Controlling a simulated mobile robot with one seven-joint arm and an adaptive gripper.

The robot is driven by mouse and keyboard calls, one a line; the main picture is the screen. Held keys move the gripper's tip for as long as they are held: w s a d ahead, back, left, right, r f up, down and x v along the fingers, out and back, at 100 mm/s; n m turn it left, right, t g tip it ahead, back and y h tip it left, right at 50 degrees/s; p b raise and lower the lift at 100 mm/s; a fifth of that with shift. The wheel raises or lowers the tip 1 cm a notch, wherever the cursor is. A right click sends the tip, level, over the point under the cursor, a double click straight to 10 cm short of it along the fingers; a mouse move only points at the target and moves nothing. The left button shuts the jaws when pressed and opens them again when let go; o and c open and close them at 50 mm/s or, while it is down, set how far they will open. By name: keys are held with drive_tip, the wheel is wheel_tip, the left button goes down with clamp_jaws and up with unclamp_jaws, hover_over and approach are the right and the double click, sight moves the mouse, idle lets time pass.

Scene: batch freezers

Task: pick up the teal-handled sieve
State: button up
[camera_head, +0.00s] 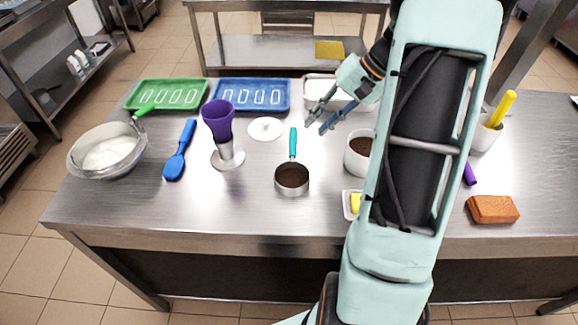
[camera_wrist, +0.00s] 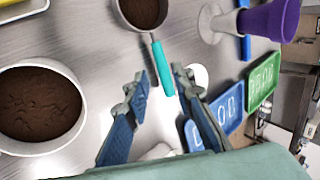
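The teal-handled sieve is a small round metal cup (camera_head: 292,189) with dark brown powder showing in it and a straight teal handle (camera_head: 293,142) pointing to the back of the steel table. In the wrist view its handle (camera_wrist: 162,68) points down from the cup at the top edge, toward the space between my fingers. My gripper (camera_head: 325,115) is open and empty, behind and to the right of the handle in the head view. In the wrist view my gripper (camera_wrist: 160,91) has its fingers apart, with the handle's end near the fingertips.
A white bowl of brown powder (camera_head: 356,163) stands right of the sieve, partly behind my arm. A purple cup (camera_head: 218,120) on a metal stand and a blue spatula (camera_head: 180,150) are left. A white disc (camera_head: 266,128) lies behind. Blue (camera_head: 251,95) and green (camera_head: 167,94) trays line the back.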

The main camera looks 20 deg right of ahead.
sight(295, 147)
drive_tip(key=x, duration=0.6)
drive_tip(key=shift+p+x, duration=0.55)
drive_tip(key=shift+x, duration=1.75)
drive_tip(key=shift+d, duration=0.1)
drive_tip(key=shift+w, duration=0.1)
clamp_jaws()
